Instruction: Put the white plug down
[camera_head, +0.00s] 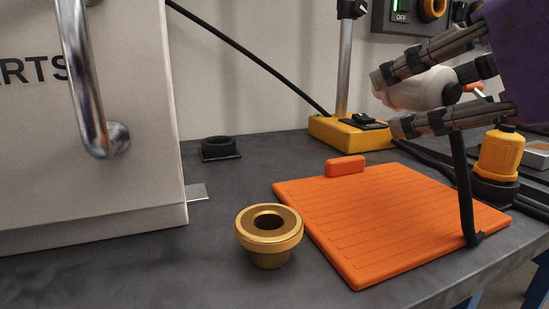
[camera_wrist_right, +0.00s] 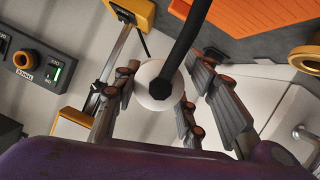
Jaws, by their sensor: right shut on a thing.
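The white plug (camera_head: 418,90) is held up in the air between the fingers of my right gripper (camera_head: 389,104), above the back right part of the orange ribbed mat (camera_head: 390,235). The gripper is shut on it. A black cable (camera_head: 462,185) hangs from the plug and bends near the mat's right corner; I cannot tell whether it touches the mat. In the right wrist view the plug (camera_wrist_right: 153,84) sits between the fingers, its cable end facing the camera. My left gripper is not in view.
A brass flanged socket (camera_head: 268,252) stands left of the mat. A yellow coupler on a black base (camera_head: 498,157) stands to the right, near black cables. A yellow stand base (camera_head: 350,140) and a black ring (camera_head: 220,149) are behind. A white cabinet (camera_head: 90,190) blocks the left.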

